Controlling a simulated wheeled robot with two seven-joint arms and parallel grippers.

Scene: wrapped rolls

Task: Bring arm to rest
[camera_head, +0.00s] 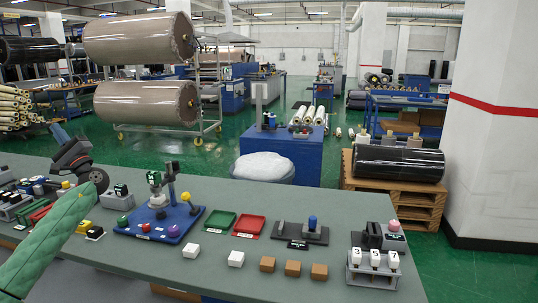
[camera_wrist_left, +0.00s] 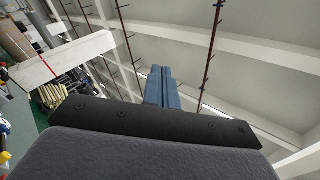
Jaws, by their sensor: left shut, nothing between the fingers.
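My left arm, in a green quilted sleeve, comes in from the lower left in the head view. My left gripper (camera_head: 58,133) is dark with blue fingers and is raised above the left part of the table (camera_head: 200,270), tilted up and away from the tabletop. In the left wrist view the two blue fingers (camera_wrist_left: 162,88) are side by side and shut, with nothing between them; they point toward the ceiling. My right gripper does not show.
A blue board (camera_head: 165,228) with knobs, green (camera_head: 220,221) and red (camera_head: 249,226) trays, white cubes (camera_head: 190,251), brown blocks (camera_head: 292,269) and a numbered rack (camera_head: 374,268) stand on the table. Small items crowd its left end below the gripper.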

